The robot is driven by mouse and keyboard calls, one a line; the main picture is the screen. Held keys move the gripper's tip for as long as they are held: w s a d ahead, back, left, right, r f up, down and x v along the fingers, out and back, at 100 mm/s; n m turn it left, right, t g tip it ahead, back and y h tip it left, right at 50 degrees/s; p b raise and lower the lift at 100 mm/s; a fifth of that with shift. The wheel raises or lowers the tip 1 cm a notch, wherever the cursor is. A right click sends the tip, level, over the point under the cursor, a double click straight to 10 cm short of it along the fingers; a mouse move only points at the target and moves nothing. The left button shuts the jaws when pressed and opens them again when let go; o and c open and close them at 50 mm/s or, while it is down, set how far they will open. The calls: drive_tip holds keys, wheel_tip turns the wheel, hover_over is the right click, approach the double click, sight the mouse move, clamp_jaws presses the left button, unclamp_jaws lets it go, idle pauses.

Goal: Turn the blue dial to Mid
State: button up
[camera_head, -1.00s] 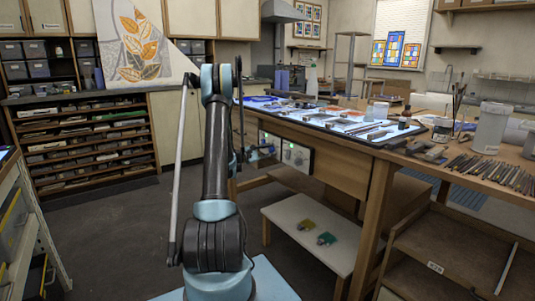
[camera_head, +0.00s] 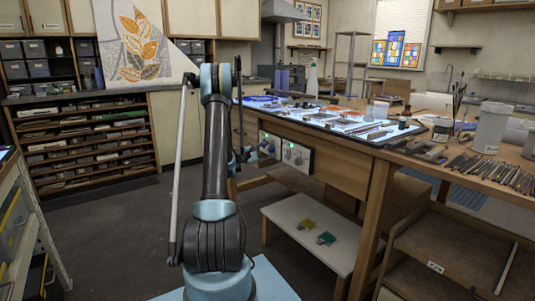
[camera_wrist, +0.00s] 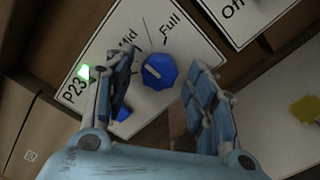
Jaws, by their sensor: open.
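The blue dial (camera_wrist: 159,71) sits on a white panel (camera_wrist: 190,45) marked "Mid", "Full" and "P23" in the wrist view. A short pale mark on the dial runs slantwise, from upper left to lower right. I cannot tell for sure which label it points at. My gripper (camera_wrist: 160,66) is open, with one finger on each side of the dial in the picture; contact is not visible. A second blue part (camera_wrist: 122,114) shows partly behind the left finger. In the head view my gripper (camera_head: 246,155) is mostly hidden by my arm, left of the panels.
Another white panel (camera_wrist: 245,15) marked "Off" is close by. In the head view the panels are on the side of the wooden workbench (camera_head: 345,170), above a low white bench (camera_head: 285,215).

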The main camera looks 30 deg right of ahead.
drive_tip(key=a, duration=1.1)
drive_tip(key=shift+s+a, duration=0.25)
drive_tip(key=shift+s, duration=0.15)
drive_tip(key=s+a+r+m+t+y, duration=0.15)
drive_tip(key=s+a+r+y, duration=0.25)
drive_tip(key=s+a, duration=0.4)
drive_tip(key=s+a+r+m+g+y, duration=0.1)
drive_tip(key=s+a+r+m+y, duration=0.25)
drive_tip(key=s+a, duration=0.5)
drive_tip(key=s+a+f+y, duration=0.2)
drive_tip(key=s+a+y, duration=0.1)
drive_tip(key=s+a, duration=0.5)
drive_tip(key=s+a+f+m+y, duration=0.1)
drive_tip(key=s+a+f+y, duration=0.2)
drive_tip(key=s+a, duration=0.5)
drive_tip(key=s+a+f+y, duration=0.3)
drive_tip(key=s+a+y, duration=0.1)
drive_tip(key=s+a, duration=0.4)
drive_tip(key=shift+s+f+m, duration=0.15)
drive_tip(key=shift+s+m, duration=0.15)
drive_tip(key=shift+m, duration=0.1)
drive_tip(key=shift+t+y, duration=0.25)
